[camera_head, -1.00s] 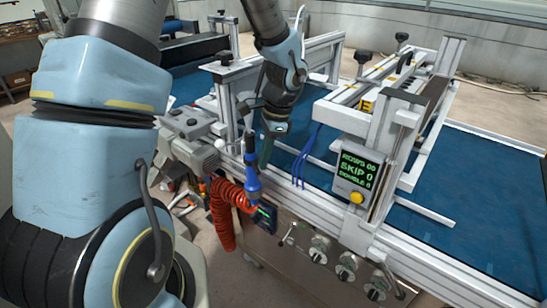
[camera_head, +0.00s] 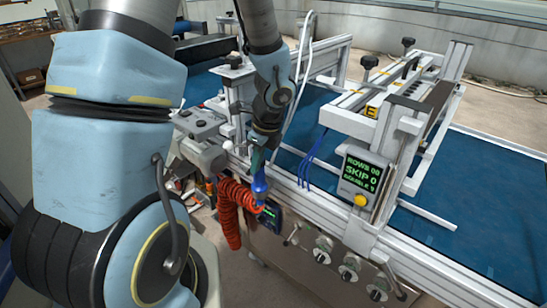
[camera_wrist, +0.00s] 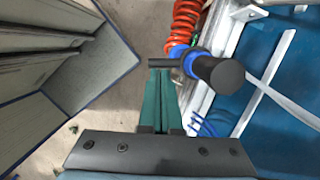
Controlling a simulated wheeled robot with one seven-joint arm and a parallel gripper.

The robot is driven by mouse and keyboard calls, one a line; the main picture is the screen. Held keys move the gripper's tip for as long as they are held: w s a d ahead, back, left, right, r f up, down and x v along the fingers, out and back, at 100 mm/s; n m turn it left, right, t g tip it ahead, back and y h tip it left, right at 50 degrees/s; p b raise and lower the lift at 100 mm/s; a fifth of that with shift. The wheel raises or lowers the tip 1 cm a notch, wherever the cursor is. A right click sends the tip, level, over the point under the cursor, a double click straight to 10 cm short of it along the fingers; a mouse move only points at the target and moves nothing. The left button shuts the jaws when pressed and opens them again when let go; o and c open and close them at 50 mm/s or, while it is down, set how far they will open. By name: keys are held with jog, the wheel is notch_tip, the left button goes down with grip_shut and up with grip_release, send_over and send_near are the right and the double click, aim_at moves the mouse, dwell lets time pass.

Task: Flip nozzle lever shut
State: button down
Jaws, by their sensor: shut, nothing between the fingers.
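The nozzle is a blue-bodied piece (camera_head: 259,188) on a red coiled hose (camera_head: 231,208), at the machine's near side in the head view. In the wrist view it shows as a blue body (camera_wrist: 192,61) with a large dark cylindrical end (camera_wrist: 222,75). A thin dark bar, which looks like the lever (camera_wrist: 163,62), sticks out to the left from it. My gripper (camera_wrist: 160,76) has its teal fingers closed together and empty. The tips are right by the bar; I cannot tell whether they touch. In the head view my gripper (camera_head: 257,158) hides the nozzle's upper part.
The machine's aluminium rail and blue belt (camera_head: 490,215) lie to the right. A display box (camera_head: 358,178) and several knobs (camera_head: 349,268) are on the near side. Blue tubes (camera_head: 308,168) rise beside my gripper. A grey motor unit (camera_head: 203,135) stands to the left.

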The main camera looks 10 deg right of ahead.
jog(key=shift+w, duration=0.15)
jog(key=shift+w+d+p, duration=0.35)
jog(key=shift+w+d, duration=0.1)
jog(key=shift+d, duration=0.05)
jog(key=shift+d, duration=0.1)
dwell(0.3)
jog(key=s+d+r, duration=0.2)
jog(key=r, duration=0.3)
jog(key=s+d+r, duration=0.1)
jog(key=d+r, duration=0.1)
jog(key=r, duration=0.4)
jog(key=shift+s+d+p, duration=0.35)
jog(key=shift+d+p, duration=0.05)
jog(key=shift+p, duration=0.05)
